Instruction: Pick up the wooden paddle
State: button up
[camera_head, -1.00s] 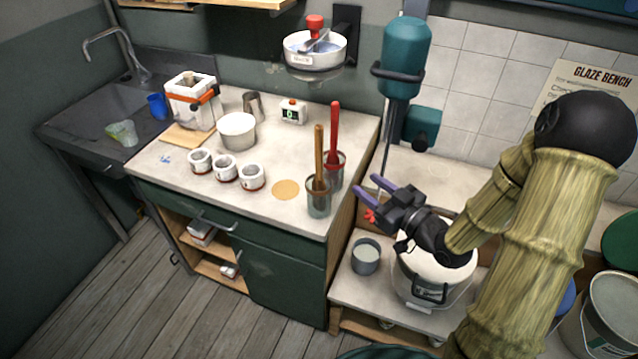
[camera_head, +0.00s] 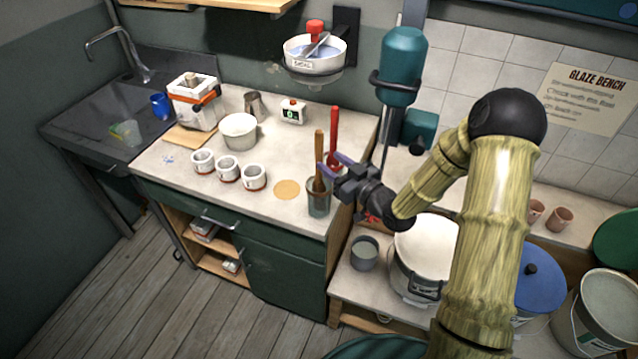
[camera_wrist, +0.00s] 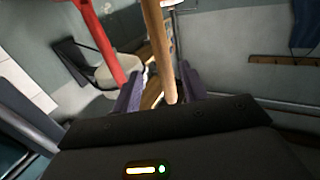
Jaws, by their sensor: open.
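The wooden paddle (camera_head: 319,146) stands nearly upright in a grey cup (camera_head: 318,203) at the right end of the counter. Its brown handle rises above the rim; its lower end is hidden in the cup. My gripper (camera_head: 330,165) has its purple fingers apart at the handle's right side, above the cup. In the wrist view, the wooden handle (camera_wrist: 156,45) shows between the two fingers (camera_wrist: 160,90). I cannot tell whether either finger touches it.
White mugs (camera_head: 228,170) and a cork disc (camera_head: 287,189) lie left. A white bucket (camera_head: 425,245) and grey pot (camera_head: 364,253) stand below my arm.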

aim_at(322, 156)
jog(key=p+x, duration=0.2)
jog(key=x, duration=0.1)
jog(key=p+x, duration=0.1)
jog(key=shift+a+r, duration=0.25)
jog(key=shift+a, duration=0.15)
jog(key=shift+w+a+f, duration=0.15)
jog(key=shift+w+a, duration=0.05)
jog(key=shift+w, duration=0.1)
grip_shut()
